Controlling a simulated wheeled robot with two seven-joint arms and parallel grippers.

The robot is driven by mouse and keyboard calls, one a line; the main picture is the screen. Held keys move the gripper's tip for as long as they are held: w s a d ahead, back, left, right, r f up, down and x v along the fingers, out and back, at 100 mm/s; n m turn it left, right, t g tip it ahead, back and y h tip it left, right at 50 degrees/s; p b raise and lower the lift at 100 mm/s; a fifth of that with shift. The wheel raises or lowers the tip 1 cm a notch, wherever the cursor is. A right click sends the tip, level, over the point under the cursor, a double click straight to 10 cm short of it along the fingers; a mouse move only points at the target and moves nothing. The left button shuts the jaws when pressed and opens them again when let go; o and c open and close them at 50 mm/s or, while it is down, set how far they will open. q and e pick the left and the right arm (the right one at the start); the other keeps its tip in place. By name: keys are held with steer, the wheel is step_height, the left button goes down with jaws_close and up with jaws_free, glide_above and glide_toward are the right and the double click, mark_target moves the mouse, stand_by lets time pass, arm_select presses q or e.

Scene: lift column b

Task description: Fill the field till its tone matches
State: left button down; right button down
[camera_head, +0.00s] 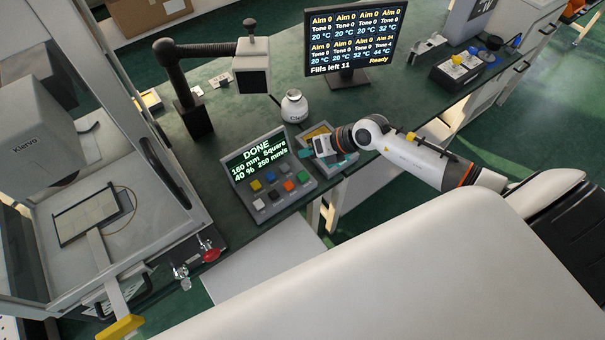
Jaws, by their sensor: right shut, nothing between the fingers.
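A grey control panel (283,205) has coloured buttons and a display (257,163) reading DONE, 160 mm, Square, 40 %, 250 mm/s. A monitor (352,38) at the back lists Aim, Tone and temperature values. It also reads Fills left 11 and Ready; its last cell reads Tone 4 and 44 °C. At left, a cabinet machine marked Klervo (42,150) holds a dark-framed flat plate (88,215). My right gripper (322,160) is shut and empty over a small grey tray (346,168) with a yellow inside, right of the panel. My left gripper is out of view.
A white flask-like vessel (294,107) stands behind the panel. A black jointed arm with a square head (252,70) rises behind it. A box with coloured knobs (462,68) sits at back right. A red-handled valve (211,254) is at the cabinet's front edge.

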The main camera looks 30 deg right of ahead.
steer(key=b, duration=0.6)
glide_above(308, 177)
step_height(308, 177, down, 7)
steer(key=shift+w+f, duration=0.1)
steer(key=shift+f+b, duration=0.35)
steer(key=shift+f, duration=0.1)
steer(key=shift+f, duration=0.15)
stand_by(1.1)
steer(key=shift+f, duration=0.3)
steer(key=shift+f+b, duration=0.4)
steer(key=shift+f, duration=0.05)
stand_by(0.6)
steer(key=shift+r+p, duration=0.9)
steer(key=shift+p, duration=0.05)
